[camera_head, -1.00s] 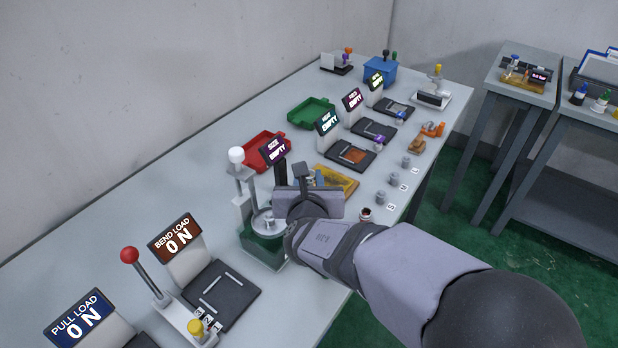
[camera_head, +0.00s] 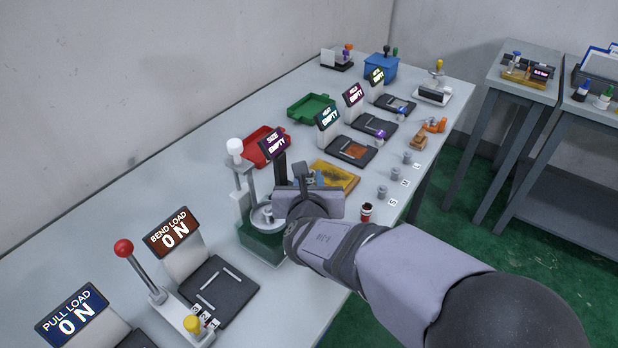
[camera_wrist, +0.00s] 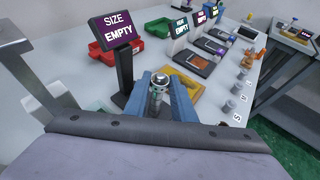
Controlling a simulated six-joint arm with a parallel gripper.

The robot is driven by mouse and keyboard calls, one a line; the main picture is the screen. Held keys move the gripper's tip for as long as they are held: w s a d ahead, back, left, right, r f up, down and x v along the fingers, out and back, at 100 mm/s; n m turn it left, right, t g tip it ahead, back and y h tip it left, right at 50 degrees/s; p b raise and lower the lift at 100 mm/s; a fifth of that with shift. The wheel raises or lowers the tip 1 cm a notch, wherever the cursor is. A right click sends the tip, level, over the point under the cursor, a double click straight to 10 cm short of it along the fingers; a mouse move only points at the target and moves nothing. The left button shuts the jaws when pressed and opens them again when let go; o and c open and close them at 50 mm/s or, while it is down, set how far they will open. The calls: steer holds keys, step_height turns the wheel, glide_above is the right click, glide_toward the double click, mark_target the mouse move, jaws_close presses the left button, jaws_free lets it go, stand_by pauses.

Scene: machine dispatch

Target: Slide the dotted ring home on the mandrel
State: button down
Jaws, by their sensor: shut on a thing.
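My gripper (camera_head: 314,178) is over the bench beside the SIZE sign. In the wrist view its blue jaws (camera_wrist: 160,95) are shut on a small shiny metal round piece (camera_wrist: 158,84), which stands upright between them. I cannot make out dots on it, nor whether it is the ring or is around a post. Left of my gripper in the head view is a lever stand (camera_head: 240,195) with a white knob and a round metal plate (camera_head: 262,214) on a green base. I cannot tell which part is the mandrel. The SIZE sign (camera_head: 275,142) reads EMPTY and also shows in the wrist view (camera_wrist: 116,27).
A red tray (camera_head: 262,148) and a green tray (camera_head: 312,107) lie behind. A yellow tray (camera_head: 340,177) is just beyond my gripper. Small grey cylinders (camera_head: 382,192) and a red-and-black piece (camera_head: 366,211) stand near the bench's front edge. The BEND LOAD station (camera_head: 220,290) is at front left.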

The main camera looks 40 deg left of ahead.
steer(key=shift+f+b, duration=0.35)
stand_by(0.3)
steer(key=c, duration=0.9)
jaws_free()
steer(key=shift+r, duration=0.15)
step_height(320, 180, up, 6)
steer(key=p, duration=0.4)
steer(key=shift+f, duration=0.2)
stand_by(0.3)
